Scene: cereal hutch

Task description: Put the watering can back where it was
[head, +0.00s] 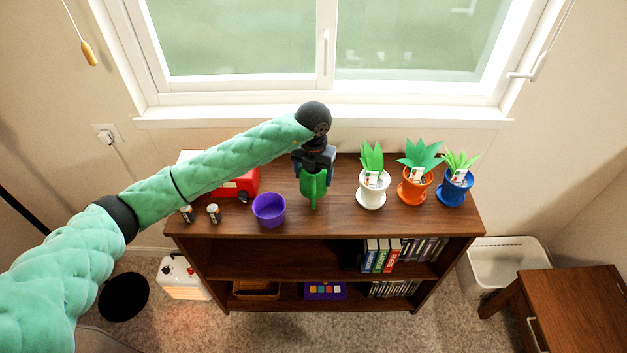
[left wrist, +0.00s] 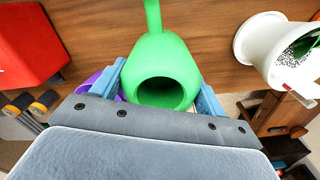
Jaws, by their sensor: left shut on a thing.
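The green watering can (head: 313,188) is at the hutch top, right of the purple pot and left of the white-potted plant. My left gripper (head: 314,164) comes down on it from above and is shut on it. In the left wrist view the can (left wrist: 158,58) sits between the two blue fingers of my left gripper (left wrist: 162,88), with its round opening toward the camera and its spout pointing away. I cannot tell whether its base touches the wood. My right gripper is not in view.
The brown hutch (head: 335,218) stands under the window. On its top are a purple pot (head: 269,210), a red box (head: 238,188), two batteries (head: 213,213), and plants in white (head: 372,192), orange (head: 413,190) and blue (head: 454,192) pots. Bare wood lies around the can.

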